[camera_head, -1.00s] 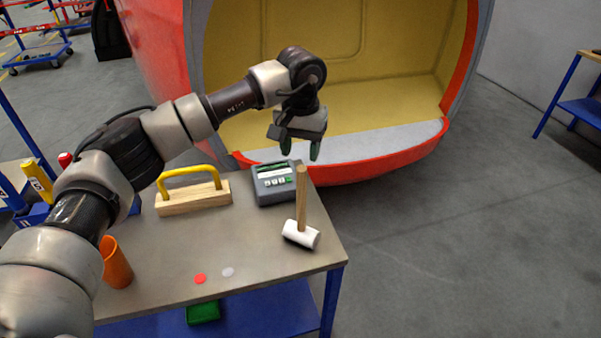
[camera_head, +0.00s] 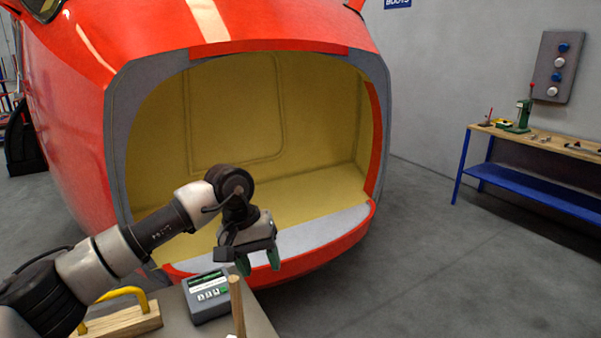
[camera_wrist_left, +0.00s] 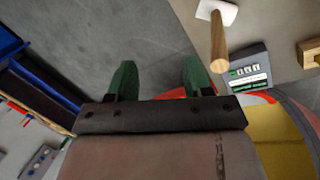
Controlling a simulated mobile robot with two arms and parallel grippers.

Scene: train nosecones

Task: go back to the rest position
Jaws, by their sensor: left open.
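My left gripper (camera_head: 259,265) is open and empty, with its green fingers pointing down in front of the red nosecone's lower rim. In the left wrist view its two green fingers (camera_wrist_left: 159,82) stand apart with grey floor between them. My left arm reaches in from the lower left. My right gripper is in neither view.
The red nosecone (camera_head: 340,250) opens behind the gripper. The table (camera_head: 180,305) bears a grey keypad device (camera_head: 207,297), a wooden block with yellow handle (camera_head: 125,320) and a mallet (camera_wrist_left: 218,40). A workbench (camera_head: 530,142) stands right. Floor (camera_head: 400,270) between is clear.

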